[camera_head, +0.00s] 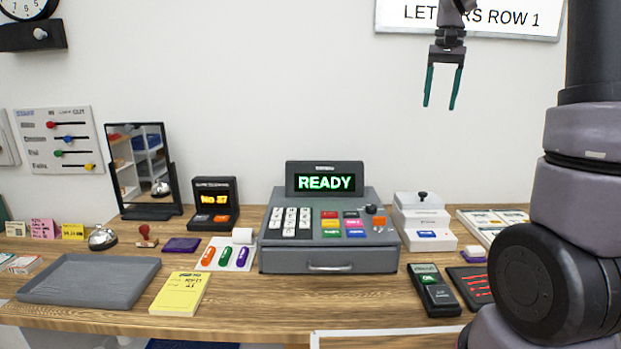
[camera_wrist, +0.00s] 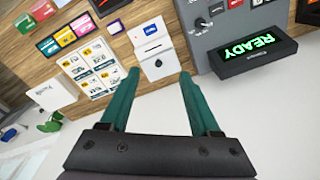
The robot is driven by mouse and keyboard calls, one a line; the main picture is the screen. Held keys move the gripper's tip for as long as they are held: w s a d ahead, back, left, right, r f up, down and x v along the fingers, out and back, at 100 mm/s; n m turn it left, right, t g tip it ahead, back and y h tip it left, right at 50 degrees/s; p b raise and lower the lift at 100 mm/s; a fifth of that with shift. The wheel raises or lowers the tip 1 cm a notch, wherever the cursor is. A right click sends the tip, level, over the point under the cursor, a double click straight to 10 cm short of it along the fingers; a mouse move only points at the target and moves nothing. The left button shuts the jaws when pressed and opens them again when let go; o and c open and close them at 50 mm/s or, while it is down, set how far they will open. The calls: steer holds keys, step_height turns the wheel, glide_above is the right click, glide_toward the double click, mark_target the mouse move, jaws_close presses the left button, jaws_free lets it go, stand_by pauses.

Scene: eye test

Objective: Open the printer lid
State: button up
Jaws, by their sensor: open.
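The likely printer, a white box (camera_head: 440,220), stands on the counter just right of the cash register. A black knob (camera_head: 422,196) is on its top, and its lid looks closed. A small blue label is on its front. In the wrist view the white box (camera_wrist: 148,42) lies beyond and between my fingertips, with its black knob (camera_wrist: 158,63) facing me. My gripper (camera_head: 439,106) is open and empty, high in front of the wall and well above the box. Its green fingers also show in the wrist view (camera_wrist: 159,73), apart from the box.
The grey cash register (camera_head: 330,256) with its READY display (camera_head: 324,183) stands left of the box. A card terminal (camera_head: 433,290) is in front of it, and a black pad (camera_head: 472,287) lies to the right. A grey tray (camera_head: 90,281) is far left. The air above the counter is clear.

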steer(key=s+a+r+t, duration=0.1)
steer(key=s+a, duration=0.1)
steer(key=s, duration=0.4)
steer(key=s+a+r+n+t+y, duration=0.1)
steer(key=s+a+t, duration=0.1)
steer(key=s, duration=0.5)
steer(key=shift+a+r, duration=0.15)
steer(key=s+a+f+t, duration=0.1)
steer(key=s, duration=0.2)
steer(key=s+a+f+t, duration=0.1)
steer(key=s, duration=0.2)
steer(key=s+a+f+t, duration=0.1)
steer(key=s, duration=0.2)
steer(key=shift+s+f+n+y, duration=0.15)
steer(key=shift+s+n+y, duration=0.15)
steer(key=shift+y, duration=0.1)
steer(key=shift+c, duration=0.8)
steer(key=shift+s+f, duration=0.15)
steer(key=shift+s, duration=0.05)
jaws_close()
steer(key=m+g+h, duration=0.1)
steer(key=m+h, duration=0.1)
steer(key=m, duration=3.1)
glide_above(423, 204)
steer(key=s, duration=0.6)
step_height(423, 204, down, 21)
steer(key=x, duration=0.9)
steer(key=shift+d+f, duration=0.1)
